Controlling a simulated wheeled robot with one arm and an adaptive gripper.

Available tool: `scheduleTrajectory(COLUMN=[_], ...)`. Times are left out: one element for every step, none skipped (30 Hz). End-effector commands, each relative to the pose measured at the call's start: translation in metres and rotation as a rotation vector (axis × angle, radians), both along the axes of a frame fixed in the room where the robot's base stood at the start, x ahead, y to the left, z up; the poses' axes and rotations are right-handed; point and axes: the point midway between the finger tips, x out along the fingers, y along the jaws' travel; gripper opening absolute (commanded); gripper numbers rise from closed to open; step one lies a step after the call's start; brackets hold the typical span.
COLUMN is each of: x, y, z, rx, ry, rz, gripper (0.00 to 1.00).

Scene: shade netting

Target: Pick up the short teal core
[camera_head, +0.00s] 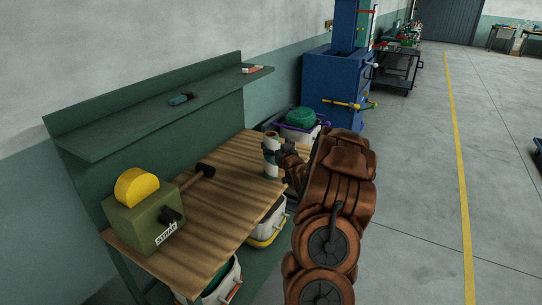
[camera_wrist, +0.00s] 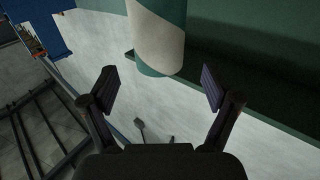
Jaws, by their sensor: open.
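A short teal and white core (camera_head: 270,163), a cylinder with slanted bands, stands upright at the far right end of the wooden bench top (camera_head: 205,203). In the wrist view the core (camera_wrist: 158,38) shows at the top middle, ahead of and between the two spread fingers; its other end is cut off by the frame edge. My gripper (camera_head: 279,158) is right beside the core in the head view, partly hidden by my brown arm. In the wrist view my gripper (camera_wrist: 160,89) is open, with nothing between its fingertips.
A green box (camera_head: 142,215) with a yellow disc and a STRAP label sits at the bench's near left. A green shelf (camera_head: 165,107) overhangs the bench. A bin with green material (camera_head: 300,118) stands beyond the core.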

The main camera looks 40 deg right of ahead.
Motion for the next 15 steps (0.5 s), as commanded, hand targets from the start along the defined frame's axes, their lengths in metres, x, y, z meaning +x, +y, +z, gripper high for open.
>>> scheduleTrajectory(x=[0.003, 0.004, 0.005, 0.006, 0.007, 0.008, 0.010, 0.012, 0.015, 0.017, 0.020, 0.024, 0.027, 0.030, 0.034], y=[-0.001, -0.001, -0.001, -0.002, -0.002, -0.003, -0.003, -0.004, -0.006, -0.007, -0.009, -0.011, -0.012, -0.013, -0.014], z=[0.000, 0.000, 0.000, 0.000, 0.000, 0.001, 0.002, 0.003, 0.004, 0.006, 0.008, 0.010, 0.011, 0.012, 0.013], rx=[0.001, 0.002, 0.002, 0.002, 0.002, 0.002, 0.002, 0.001, 0.001, -0.001, -0.001, -0.001, -0.001, -0.001, -0.001], ry=[0.001, 0.001, 0.001, 0.002, 0.002, 0.002, 0.002, 0.003, 0.002, 0.001, 0.000, -0.001, -0.001, 0.000, 0.000], rz=[0.000, 0.000, 0.000, 0.000, 0.001, 0.001, 0.001, 0.001, 0.002, 0.001, 0.001, 0.001, 0.001, 0.002, 0.002], gripper=[0.88, 0.88, 0.88, 0.88, 0.88, 0.88, 0.88, 0.88, 0.88, 0.88, 0.88, 0.88, 0.88, 0.88, 0.88])
